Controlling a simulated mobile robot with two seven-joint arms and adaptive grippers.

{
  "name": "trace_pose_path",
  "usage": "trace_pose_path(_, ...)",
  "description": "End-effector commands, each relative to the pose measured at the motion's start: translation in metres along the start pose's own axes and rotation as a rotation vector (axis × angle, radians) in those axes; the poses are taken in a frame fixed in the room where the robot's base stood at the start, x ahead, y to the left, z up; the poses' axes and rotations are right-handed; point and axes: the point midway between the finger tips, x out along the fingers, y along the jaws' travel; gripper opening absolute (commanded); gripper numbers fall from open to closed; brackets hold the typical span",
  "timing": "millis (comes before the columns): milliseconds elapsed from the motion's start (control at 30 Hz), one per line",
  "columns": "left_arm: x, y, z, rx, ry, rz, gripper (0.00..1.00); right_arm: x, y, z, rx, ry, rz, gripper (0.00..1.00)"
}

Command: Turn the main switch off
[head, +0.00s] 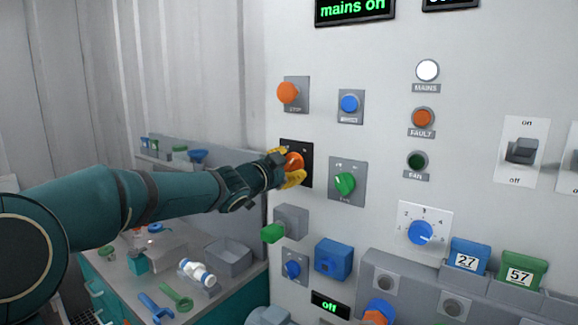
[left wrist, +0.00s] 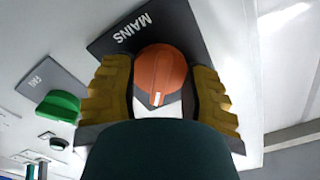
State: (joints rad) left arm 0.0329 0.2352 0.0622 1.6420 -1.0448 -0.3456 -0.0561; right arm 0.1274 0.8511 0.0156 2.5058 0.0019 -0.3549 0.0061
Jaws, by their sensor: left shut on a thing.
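The main switch is a red-orange rotary knob (head: 293,160) on a black plate on the wall panel; the left wrist view shows the knob (left wrist: 162,72) with a white pointer mark and the plate (left wrist: 118,38) lettered MAINS. My left gripper (head: 291,170) has its yellow fingers on opposite sides of the knob, shut on it. In the left wrist view the fingers (left wrist: 160,92) flank the knob. A display (head: 354,9) above reads "mains on" in green, and the white MAINS lamp (head: 428,70) looks bright. My right gripper is not in view.
An orange STOP button (head: 289,92) sits above the knob and a green fan knob (head: 344,183) to its right. A green-ended grey box (head: 290,221) sticks out below. A bench (head: 130,285) with tools and a grey bin (head: 229,257) stands lower left.

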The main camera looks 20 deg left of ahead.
Motion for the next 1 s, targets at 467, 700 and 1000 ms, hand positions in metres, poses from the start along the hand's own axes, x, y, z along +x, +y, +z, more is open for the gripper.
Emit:
trace_pose_path(467,0.0,-0.002,-0.002,-0.249,-0.004,0.001,0.13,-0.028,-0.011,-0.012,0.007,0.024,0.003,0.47)
trace_pose_path(700,0.0,-0.002,-0.003,-0.476,-0.002,0.0,0.13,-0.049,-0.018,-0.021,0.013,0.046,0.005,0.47)
trace_pose_path(1000,0.0,-0.001,-0.002,-0.761,-0.003,0.0,0.12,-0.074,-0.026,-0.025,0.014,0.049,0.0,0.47)
